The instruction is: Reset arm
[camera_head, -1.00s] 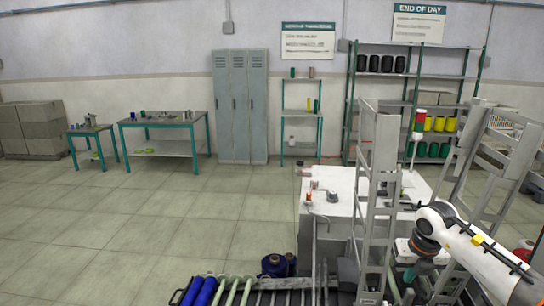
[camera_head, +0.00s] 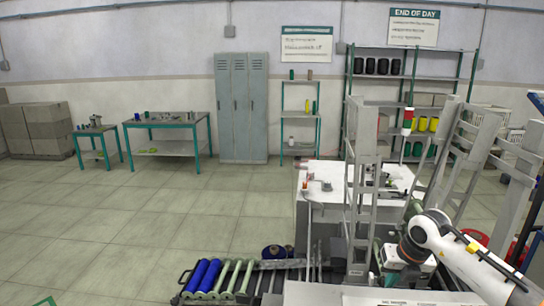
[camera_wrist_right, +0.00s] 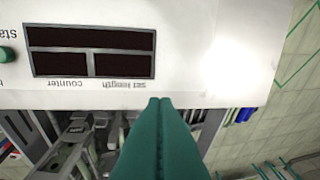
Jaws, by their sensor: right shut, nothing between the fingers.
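My right arm (camera_head: 462,262) comes in from the lower right in the head view. Its wrist is beside the metal frame (camera_head: 361,190) of the winding machine, and the fingertips cannot be made out there. In the right wrist view, the teal fingers of my right gripper (camera_wrist_right: 160,103) are pressed together with nothing between them. They point at the lower edge of a white control panel (camera_wrist_right: 200,50). The panel shows upside down, with dark displays (camera_wrist_right: 90,50) marked counter and set length and a green button (camera_wrist_right: 7,54). My left gripper is in neither view.
Blue and pale green rollers (camera_head: 205,278) lie at the lower front. A white machine top (camera_head: 325,200) stands behind the frame. A shelf (camera_head: 350,65) with spools, grey lockers (camera_head: 241,105) and a work table (camera_head: 165,122) line the back wall. The left floor is clear.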

